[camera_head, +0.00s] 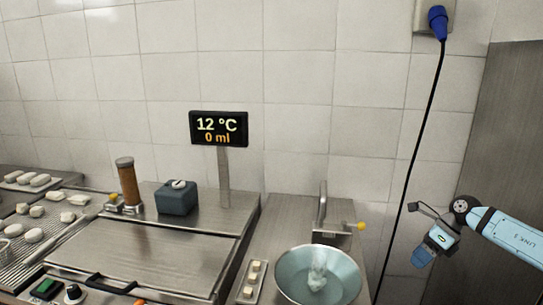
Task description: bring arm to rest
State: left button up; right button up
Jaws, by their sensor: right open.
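My right arm (510,235) comes in from the right edge, light blue with a dark joint. Its right gripper (423,256) hangs down and to the left from the wrist, in front of the tiled wall and to the right of the sink bowl. It is open, with nothing seen in it and nothing touching it. The fingers show small, so their exact spread is hard to make out. My left gripper is not in view.
A round sink bowl (287,284) with a tap (322,205) stands at lower centre. Left are a steel counter (150,245), a dark blue box (176,200), a brown cylinder (128,180) and perforated trays (60,231) with pale pieces. A black cable (424,125) hangs near my gripper.

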jog(key=s+a+f+m+t+y, duration=0.6)
jog(key=s+a+f+m+t, duration=0.3)
jog(key=m, duration=0.3)
jog(key=s+d+f+m+h, duration=0.4)
jog(key=s+f+m+h, duration=0.25)
jog(key=s+m, duration=0.45)
jog(key=s+d+f+m+h, duration=0.3)
jog(key=s+f+m+h, duration=0.3)
jog(key=s+m, duration=0.45)
jog(key=s+a+f+m+t+y, duration=0.2)
jog(key=a+m, duration=0.7)
jog(key=a, duration=1.4)
pick_arm(q)
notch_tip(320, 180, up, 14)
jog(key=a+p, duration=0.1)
jog(key=p, duration=1.5)
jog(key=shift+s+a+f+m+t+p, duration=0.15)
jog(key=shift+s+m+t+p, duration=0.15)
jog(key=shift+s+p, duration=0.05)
pick_arm(e)
notch_tip(320, 180, up, 14)
jog(key=d, duration=0.1)
jog(key=shift+s+d+n+y, duration=0.2)
jog(key=shift+d+n+y, duration=0.05)
jog(key=shift+n+y, duration=0.1)
